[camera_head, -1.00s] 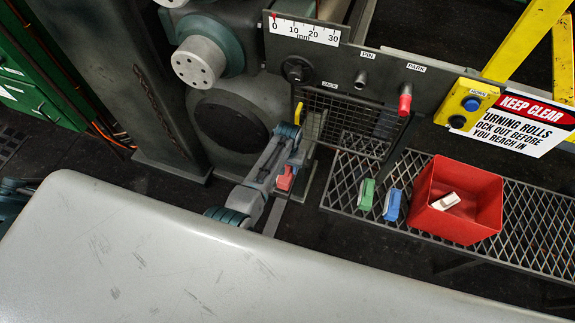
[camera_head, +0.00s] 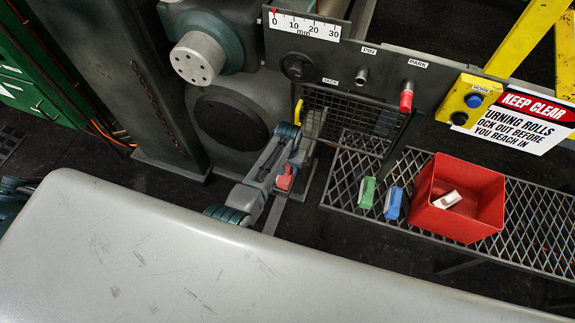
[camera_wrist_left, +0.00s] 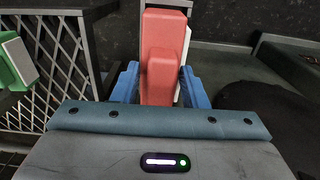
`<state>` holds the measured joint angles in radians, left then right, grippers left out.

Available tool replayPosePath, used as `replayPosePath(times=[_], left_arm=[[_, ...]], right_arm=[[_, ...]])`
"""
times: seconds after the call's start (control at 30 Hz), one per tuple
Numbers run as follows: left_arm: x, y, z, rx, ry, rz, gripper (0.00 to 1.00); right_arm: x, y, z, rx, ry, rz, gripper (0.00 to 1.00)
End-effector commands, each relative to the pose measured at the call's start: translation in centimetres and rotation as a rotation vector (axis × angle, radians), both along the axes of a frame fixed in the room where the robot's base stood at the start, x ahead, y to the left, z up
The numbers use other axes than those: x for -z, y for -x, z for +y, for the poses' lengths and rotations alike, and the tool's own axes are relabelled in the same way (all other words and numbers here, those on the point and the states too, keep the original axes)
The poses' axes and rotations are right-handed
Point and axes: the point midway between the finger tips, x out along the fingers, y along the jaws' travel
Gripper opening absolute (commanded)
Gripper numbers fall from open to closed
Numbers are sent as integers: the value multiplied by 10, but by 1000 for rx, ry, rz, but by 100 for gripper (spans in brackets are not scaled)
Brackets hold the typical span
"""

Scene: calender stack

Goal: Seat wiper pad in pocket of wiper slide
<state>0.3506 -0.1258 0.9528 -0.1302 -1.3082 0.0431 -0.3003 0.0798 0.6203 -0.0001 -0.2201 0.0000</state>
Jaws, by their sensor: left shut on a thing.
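My left gripper (camera_head: 287,172) is shut on a red wiper pad (camera_head: 285,179), in the space between the pale grey surface and the machine. In the left wrist view, the red pad (camera_wrist_left: 160,75) stands between the two blue fingers (camera_wrist_left: 160,88), with a white strip along its right side. The far end of the pad reaches beyond the fingertips. I cannot make out the wiper slide or its pocket clearly in either view, so the pad's place relative to it is unclear. My right gripper is not in view.
A green pad (camera_head: 367,192) and a blue pad (camera_head: 393,203) stand on the mesh shelf (camera_head: 340,185). A red bin (camera_head: 470,225) holds a white piece (camera_head: 447,200). A wire guard (camera_head: 350,118) with a yellow handle (camera_head: 298,109) is close beyond my arm. The pale surface (camera_head: 200,260) is bare.

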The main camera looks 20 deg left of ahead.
Motion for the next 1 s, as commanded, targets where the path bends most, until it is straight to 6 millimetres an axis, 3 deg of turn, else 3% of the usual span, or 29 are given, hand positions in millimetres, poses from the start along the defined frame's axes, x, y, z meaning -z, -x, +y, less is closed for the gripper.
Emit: replayPosePath(times=[1.0], left_arm=[[26,0,0,0,0,0,6]], right_arm=[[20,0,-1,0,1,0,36]])
